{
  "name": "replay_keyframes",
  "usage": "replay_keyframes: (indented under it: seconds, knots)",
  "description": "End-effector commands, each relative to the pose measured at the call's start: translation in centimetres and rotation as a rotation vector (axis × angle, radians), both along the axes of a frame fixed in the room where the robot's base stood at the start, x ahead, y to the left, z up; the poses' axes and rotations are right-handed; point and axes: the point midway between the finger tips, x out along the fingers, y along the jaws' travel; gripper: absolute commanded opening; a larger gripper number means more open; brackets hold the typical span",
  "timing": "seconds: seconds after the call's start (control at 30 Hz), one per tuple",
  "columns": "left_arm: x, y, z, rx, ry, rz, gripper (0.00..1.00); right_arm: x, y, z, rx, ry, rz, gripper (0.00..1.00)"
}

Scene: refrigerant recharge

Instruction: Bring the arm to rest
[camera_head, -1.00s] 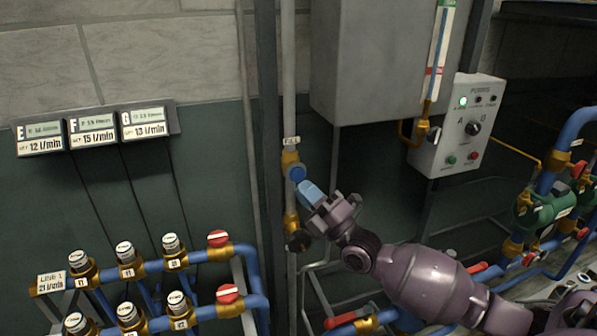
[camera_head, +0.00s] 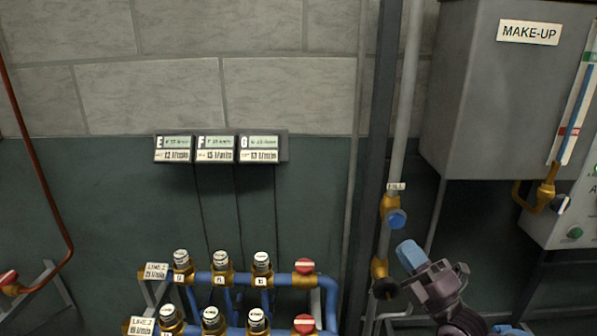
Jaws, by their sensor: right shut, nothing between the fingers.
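My right gripper (camera_head: 410,256) is at the lower right of the head view, with blue fingertips pointing up and left. It is shut and empty. It sits just right of the vertical fill pipe, below and right of a brass valve with a blue knob (camera_head: 396,219), with a small gap between them. A second brass valve with a dark knob (camera_head: 385,288) is left of the gripper, lower on the same pipe. Most of my right arm is cut off by the bottom edge. My left gripper is not in view.
A grey make-up tank (camera_head: 465,95) with a sight tube (camera_head: 576,105) hangs at the upper right. Three flow displays (camera_head: 215,149) are on the wall. Blue manifold pipes with brass valves and red knobs (camera_head: 305,266) stand below. The wall at left centre is clear.

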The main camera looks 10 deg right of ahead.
Motion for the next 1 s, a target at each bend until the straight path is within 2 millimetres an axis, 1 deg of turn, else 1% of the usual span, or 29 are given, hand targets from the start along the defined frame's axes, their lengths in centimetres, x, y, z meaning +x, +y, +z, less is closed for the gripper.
replay_keyframes:
  seconds: [0.13,0.27,0.47,0.57,0.67,0.8,0.87,0.9,0.97,1.0]
  knots:
    - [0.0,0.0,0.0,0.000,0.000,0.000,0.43,0.1,0.1,-0.1,0.057,0.032,0.042,0.00]
    - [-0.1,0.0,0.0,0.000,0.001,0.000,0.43,0.4,0.5,-1.0,0.159,0.137,0.138,0.00]
    - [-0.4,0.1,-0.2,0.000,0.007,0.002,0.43,1.1,1.5,-3.1,0.320,0.364,0.275,0.00]
    - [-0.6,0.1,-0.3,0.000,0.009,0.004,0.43,1.3,2.1,-4.7,0.419,0.484,0.310,0.00]
    - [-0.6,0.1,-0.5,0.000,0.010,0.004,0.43,1.0,2.4,-6.9,0.535,0.608,0.319,0.00]
    - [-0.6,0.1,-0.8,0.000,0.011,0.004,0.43,0.0,2.7,-11.0,0.734,0.779,0.286,0.00]
    - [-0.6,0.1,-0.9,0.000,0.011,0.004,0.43,-0.8,2.7,-13.1,0.829,0.848,0.254,0.00]
    - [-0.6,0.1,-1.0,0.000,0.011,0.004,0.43,-1.5,2.7,-14.6,0.897,0.891,0.227,0.00]
    - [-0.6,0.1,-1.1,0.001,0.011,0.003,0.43,-2.7,2.7,-17.0,1.001,0.950,0.177,0.00]
    - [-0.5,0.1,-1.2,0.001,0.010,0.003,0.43,-3.7,2.6,-18.7,1.075,0.985,0.136,0.00]
